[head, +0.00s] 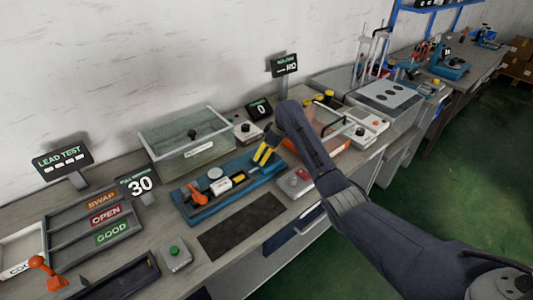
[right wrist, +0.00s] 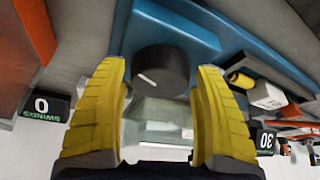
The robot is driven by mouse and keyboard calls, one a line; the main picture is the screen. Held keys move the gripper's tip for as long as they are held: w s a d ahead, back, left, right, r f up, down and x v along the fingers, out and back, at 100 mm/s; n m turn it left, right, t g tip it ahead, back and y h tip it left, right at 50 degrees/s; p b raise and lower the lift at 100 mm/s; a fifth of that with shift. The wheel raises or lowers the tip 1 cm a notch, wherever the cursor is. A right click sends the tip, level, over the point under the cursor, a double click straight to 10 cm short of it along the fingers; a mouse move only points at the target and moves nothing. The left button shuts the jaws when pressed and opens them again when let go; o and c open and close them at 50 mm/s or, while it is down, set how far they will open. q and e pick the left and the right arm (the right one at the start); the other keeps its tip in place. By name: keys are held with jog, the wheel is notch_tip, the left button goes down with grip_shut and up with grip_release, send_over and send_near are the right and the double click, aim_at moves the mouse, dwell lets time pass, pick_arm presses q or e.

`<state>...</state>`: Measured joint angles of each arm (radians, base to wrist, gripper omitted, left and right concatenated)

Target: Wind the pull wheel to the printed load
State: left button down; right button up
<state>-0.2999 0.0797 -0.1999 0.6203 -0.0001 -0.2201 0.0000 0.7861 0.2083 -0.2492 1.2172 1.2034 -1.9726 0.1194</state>
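The dark round pull wheel (right wrist: 161,70) with a white mark on its face sits at the end of the blue pull fixture (right wrist: 205,38) in the right wrist view. My right gripper (right wrist: 160,78) has its two yellow fingers apart, one on each side of the wheel. Narrow gaps seem to show; I cannot tell whether either finger touches. In the head view my right gripper (head: 266,152) is over the right end of the blue fixture (head: 238,163) and hides the wheel. A display (head: 140,184) reads 30. My left gripper is not in view.
A clear-lidded box (head: 190,140) stands behind the fixture. A grey box with a red button (head: 296,182) stands to its right, a dark mat (head: 242,226) in front. Labelled trays (head: 103,215) lie left. A swings display (head: 261,108) reads 0.

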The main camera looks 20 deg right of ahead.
jog(key=c, duration=0.9)
jog(key=shift+m+t+h, duration=0.35)
jog(key=shift+m+h, duration=0.2)
jog(key=shift+m, duration=1)
jog(key=shift+m+t+h, duration=0.35)
jog(key=shift+m+h, duration=0.2)
jog(key=shift+m, duration=1)
jog(key=o, duration=1.3)
jog(key=shift+c, duration=0.2)
jog(key=v, duration=1.2)
jog(key=shift+w, duration=0.1)
